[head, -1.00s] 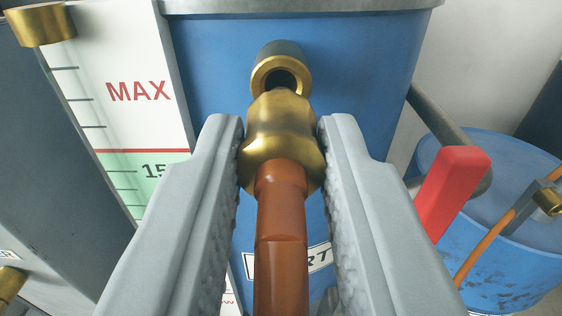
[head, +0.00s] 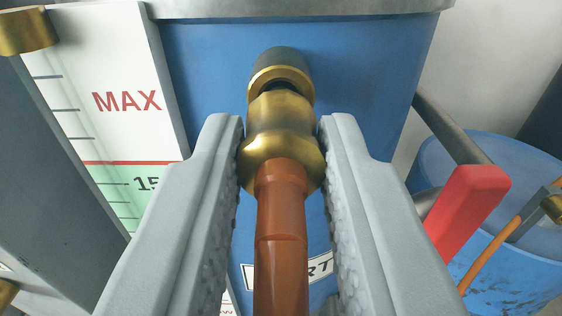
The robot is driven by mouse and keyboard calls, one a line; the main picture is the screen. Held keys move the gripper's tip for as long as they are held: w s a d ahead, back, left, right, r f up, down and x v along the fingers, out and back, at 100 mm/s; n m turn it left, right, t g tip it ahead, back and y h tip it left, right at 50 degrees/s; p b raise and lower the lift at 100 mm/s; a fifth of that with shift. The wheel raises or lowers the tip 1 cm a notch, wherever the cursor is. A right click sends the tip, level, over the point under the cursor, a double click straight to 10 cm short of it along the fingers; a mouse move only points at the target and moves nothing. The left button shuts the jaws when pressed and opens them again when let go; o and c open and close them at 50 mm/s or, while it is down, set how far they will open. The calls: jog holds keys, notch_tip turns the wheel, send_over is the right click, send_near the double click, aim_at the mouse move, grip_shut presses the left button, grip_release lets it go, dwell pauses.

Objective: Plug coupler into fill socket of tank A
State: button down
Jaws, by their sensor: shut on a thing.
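My gripper (head: 281,150) is shut on the brass coupler (head: 281,145), with one grey jaw on each side of it. An orange-brown hose (head: 281,235) runs from the coupler back toward the camera. The fill socket (head: 281,72), a dark stub with a brass rim, sticks out of the blue tank (head: 375,90) straight ahead. The coupler's front end lies right below the socket's mouth in the picture and covers part of it. A thin dark part of the opening still shows above the coupler. I cannot tell whether the two touch.
A level gauge (head: 120,90) marked MAX stands left of the socket. A red lever (head: 468,210) and a grey pipe (head: 450,130) are at the right, near a blue drum (head: 530,265) with an orange hose. A brass fitting (head: 28,32) is at the upper left.

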jog(key=shift+w, duration=0.7)
jog(key=c, duration=1.1)
grip_release()
jog(key=shift+c, duration=0.2)
jog(key=s, duration=1.7)
jog(key=shift+s, duration=0.15)
